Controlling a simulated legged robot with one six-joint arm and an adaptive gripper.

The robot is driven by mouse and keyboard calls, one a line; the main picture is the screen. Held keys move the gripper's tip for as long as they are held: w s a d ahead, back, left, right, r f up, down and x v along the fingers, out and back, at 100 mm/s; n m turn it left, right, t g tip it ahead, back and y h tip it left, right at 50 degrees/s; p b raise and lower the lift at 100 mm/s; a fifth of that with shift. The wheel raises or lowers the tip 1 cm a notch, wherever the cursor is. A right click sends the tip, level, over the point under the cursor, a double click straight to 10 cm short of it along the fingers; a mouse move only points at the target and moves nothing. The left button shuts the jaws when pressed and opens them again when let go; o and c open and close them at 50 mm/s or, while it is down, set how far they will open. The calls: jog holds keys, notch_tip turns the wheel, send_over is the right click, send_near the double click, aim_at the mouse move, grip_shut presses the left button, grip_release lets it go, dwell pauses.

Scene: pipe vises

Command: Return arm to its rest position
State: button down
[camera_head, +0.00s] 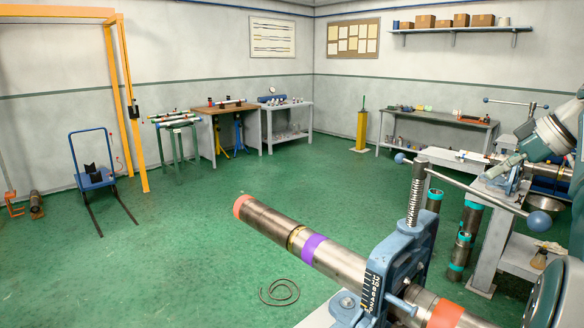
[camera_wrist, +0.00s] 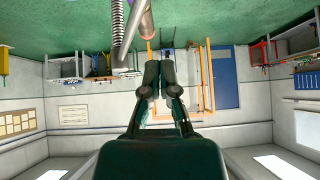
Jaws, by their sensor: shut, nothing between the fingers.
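My gripper (camera_wrist: 159,70) shows in the wrist view, where the room appears upside down. Its two dark fingers are together at the tips, with nothing held between them. A pipe end (camera_wrist: 146,24) and a threaded vise screw (camera_wrist: 117,14) show at the top of that view, apart from the fingers. In the head view I do not make out my gripper. A steel pipe (camera_head: 334,260) with orange, yellow and purple bands lies through a blue-grey vise (camera_head: 405,262) at the lower right.
Another machine (camera_head: 548,135) and upright pipes (camera_head: 463,238) stand at the right. A blue cart (camera_head: 92,178), an orange frame (camera_head: 120,90) and a workbench (camera_head: 226,111) stand farther back. A coiled cable (camera_head: 279,292) lies on the floor. The green floor at the middle left is clear.

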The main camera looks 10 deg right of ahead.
jog(key=a+f+m+g+h, duration=0.15)
jog(key=a+f, duration=0.25)
jog(key=a, duration=0.6)
jog(key=a+f+m+h, duration=0.1)
jog(key=a+f+m, duration=0.2)
jog(key=a, duration=0.8)
jog(key=s+a+f+m+h, duration=0.1)
jog(key=s+a+f, duration=0.5)
jog(key=s+f, duration=0.1)
jog(key=s+a+f+h, duration=0.1)
jog(key=s+a+f, duration=0.5)
jog(key=f, duration=0.4)
jog(key=shift+s+f+m, duration=0.3)
jog(key=shift+s+m, duration=0.05)
jog(key=shift+s+a, duration=0.1)
jog(key=shift+s, duration=0.05)
